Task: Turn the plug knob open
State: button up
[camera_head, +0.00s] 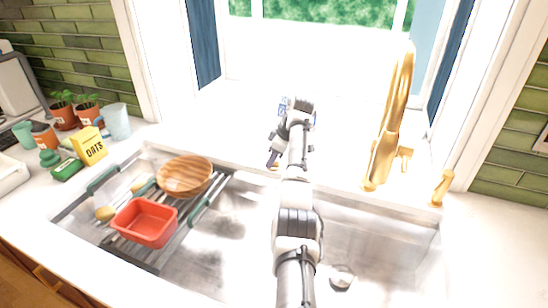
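My gripper (272,158) is over the back rim of the sink, left of the faucet, with its dark end pointing down. It is small and partly turned away, so its fingers do not show clearly. A small gold-brown spot (274,167) shows right under the gripper tip; it may be the plug knob, but the gripper hides most of it. I cannot tell whether they touch. The round drain (341,277) lies on the sink floor, right of my arm.
A tall gold faucet (389,130) and a separate gold fitting (442,187) stand on the back rim at right. At left, a rack (190,228) holds a wooden bowl (186,175) and a red tub (146,222). An oats box (90,146) stands on the left counter.

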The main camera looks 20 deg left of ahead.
jog(key=b+v, duration=0.3)
jog(key=v, duration=1)
jog(key=shift+d+r, duration=0.15)
jog(key=shift+r, duration=0.2)
